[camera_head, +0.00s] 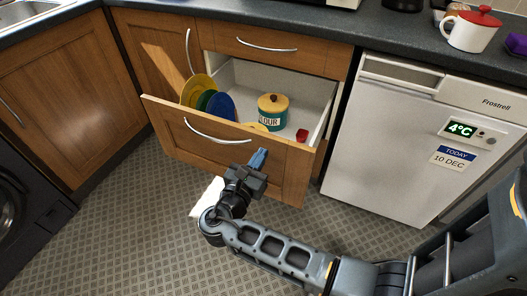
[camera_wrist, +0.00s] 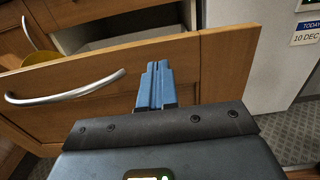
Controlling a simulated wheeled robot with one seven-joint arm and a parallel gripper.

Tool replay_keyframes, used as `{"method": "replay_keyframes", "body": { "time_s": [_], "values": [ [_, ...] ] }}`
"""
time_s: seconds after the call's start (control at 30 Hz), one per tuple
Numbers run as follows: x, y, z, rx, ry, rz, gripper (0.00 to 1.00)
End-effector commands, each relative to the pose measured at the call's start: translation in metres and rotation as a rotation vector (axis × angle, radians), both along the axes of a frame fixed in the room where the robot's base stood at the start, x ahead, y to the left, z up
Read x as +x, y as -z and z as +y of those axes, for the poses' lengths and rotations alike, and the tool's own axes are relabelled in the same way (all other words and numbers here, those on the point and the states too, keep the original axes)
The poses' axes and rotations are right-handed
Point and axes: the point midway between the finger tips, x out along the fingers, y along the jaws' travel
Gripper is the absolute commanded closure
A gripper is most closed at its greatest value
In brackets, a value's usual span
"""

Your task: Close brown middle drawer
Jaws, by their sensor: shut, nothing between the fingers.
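The brown middle drawer (camera_head: 285,173) is pulled well out, below a shut upper drawer (camera_head: 285,42). Its wooden front has a curved silver handle (camera_head: 217,131), which also shows at the left in the wrist view (camera_wrist: 65,92). Inside the drawer stand several coloured plates (camera_head: 221,106), a green and yellow flour tin (camera_head: 272,112) and a small red item (camera_head: 302,135). My gripper (camera_head: 260,156) is shut and empty, its blue fingers together at the drawer front, right of the handle. In the wrist view the fingertips (camera_wrist: 156,68) overlap the front; I cannot tell whether they touch it.
A white fridge (camera_head: 385,140) stands right of the drawer. Wooden cabinets (camera_head: 70,90) line the left, with a dark appliance (camera_head: 25,215) in front. A white sheet (camera_head: 207,197) lies on the patterned floor. A white pot with a red lid (camera_head: 470,32) stands on the counter.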

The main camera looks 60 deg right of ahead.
Motion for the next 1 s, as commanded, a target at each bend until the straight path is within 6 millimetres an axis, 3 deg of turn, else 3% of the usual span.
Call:
{"method": "replay_keyframes", "body": {
  "time_s": [0.2,0.77,1.0],
  "values": [
    [0.001,0.0,-0.02,0.0,0.001,-0.001,1.0],
    [0.001,-0.001,-0.026,0.0,0.001,-0.001,1.0],
    [0.001,-0.002,-0.049,0.0,0.004,0.0,1.0]
  ]
}}
